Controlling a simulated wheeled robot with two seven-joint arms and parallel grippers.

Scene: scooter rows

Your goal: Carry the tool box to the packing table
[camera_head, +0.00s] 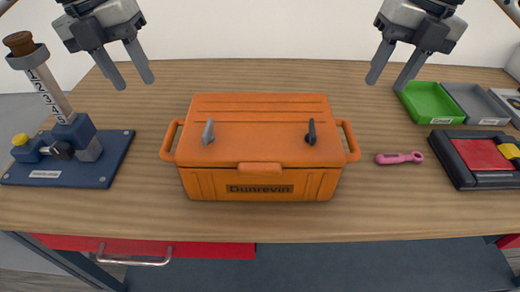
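An orange tool box (260,150) with a closed lid stands on the wooden table (225,221). Its front label reads "Dunrevin". It has a side handle on the left (168,141) and one on the right (350,141), and two latches on the lid, one grey and one black. My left gripper (133,84) is open and empty, above and to the left of the box. My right gripper (387,86) is open and empty, above and to the right of the box. Neither touches it. I cannot tell whether this table is the packing table.
A blue fixture (75,155) with a numbered column stands at the left. A red drawer (150,247) sits below the table.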

